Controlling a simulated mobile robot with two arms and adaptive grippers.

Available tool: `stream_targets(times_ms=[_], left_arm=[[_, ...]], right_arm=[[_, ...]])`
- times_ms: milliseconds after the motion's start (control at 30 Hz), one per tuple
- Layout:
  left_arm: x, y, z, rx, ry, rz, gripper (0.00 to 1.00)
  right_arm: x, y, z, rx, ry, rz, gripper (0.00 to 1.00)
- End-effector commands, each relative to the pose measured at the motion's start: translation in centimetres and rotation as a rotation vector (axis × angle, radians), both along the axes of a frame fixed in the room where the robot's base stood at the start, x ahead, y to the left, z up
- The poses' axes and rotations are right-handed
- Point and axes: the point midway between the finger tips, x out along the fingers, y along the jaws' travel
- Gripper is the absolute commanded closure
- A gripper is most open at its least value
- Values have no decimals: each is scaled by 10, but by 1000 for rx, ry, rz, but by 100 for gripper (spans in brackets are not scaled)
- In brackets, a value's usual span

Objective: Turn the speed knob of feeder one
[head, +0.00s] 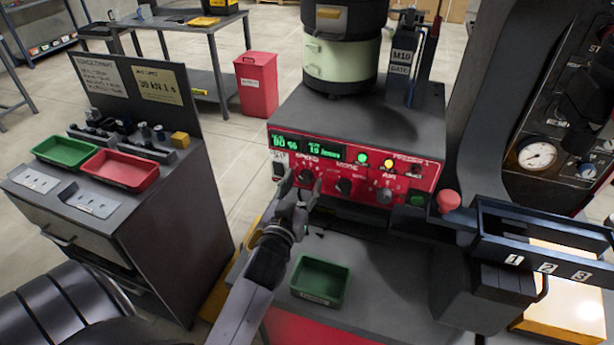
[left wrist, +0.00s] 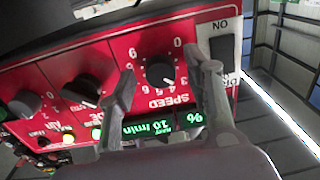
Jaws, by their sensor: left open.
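The speed knob (head: 306,177) sits under the SPEED label at the panel's left. In the left wrist view the speed knob (left wrist: 160,72) appears upside down, with its number scale around it. My left gripper (head: 302,188) is open at the panel, its two fingers on either side of the speed knob. In the left wrist view gaps show between the knob and both fingers; whether the tips reach its depth I cannot tell. My right gripper is not in view.
The mode knob (head: 344,186) is just right of the speed knob, and a rocker switch (left wrist: 222,45) lies beyond the other finger. A red mushroom button (head: 448,201) is farther right. A green tray (head: 320,280) lies below the panel.

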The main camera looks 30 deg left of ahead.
Motion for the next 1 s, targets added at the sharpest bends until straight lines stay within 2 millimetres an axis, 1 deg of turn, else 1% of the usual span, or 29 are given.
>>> stream_targets(times_ms=[300,1000], left_arm=[[0,0,0,0,0,0,54],[0,0,0,0,0,0,100]], right_arm=[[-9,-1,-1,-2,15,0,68],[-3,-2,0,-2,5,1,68]])
